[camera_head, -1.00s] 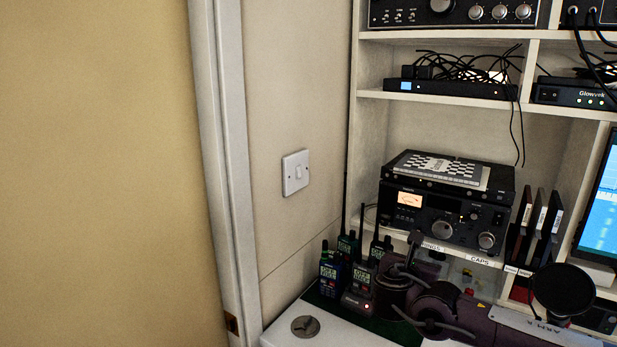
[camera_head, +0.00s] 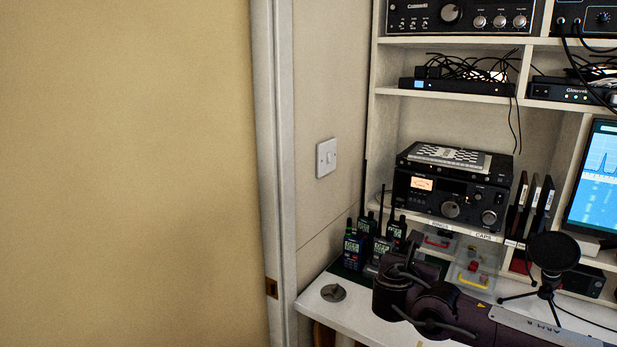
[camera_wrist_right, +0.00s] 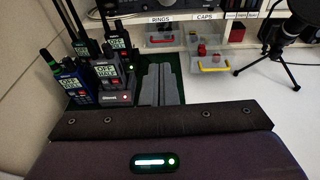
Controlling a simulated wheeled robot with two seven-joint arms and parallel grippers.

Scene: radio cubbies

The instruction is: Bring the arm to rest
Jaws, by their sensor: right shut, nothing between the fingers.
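My right arm (camera_head: 435,305), marked ARM-R, reaches in from the lower right in the head view, low over the white desk's front part. In the right wrist view my right gripper (camera_wrist_right: 160,84) shows as two grey fingers side by side, closed together with nothing between them. The fingers point toward the handheld radios and the drawers, over the dark green mat (camera_wrist_right: 88,97). My left gripper is not in view.
Several handheld radios (camera_head: 354,248) stand left of the gripper, one in a charger (camera_wrist_right: 113,102). Clear drawers (camera_wrist_right: 208,62) lie ahead. A microphone on a tripod (camera_head: 553,252) stands right. The white desk (camera_head: 362,316) meets a door frame (camera_head: 277,200) at left.

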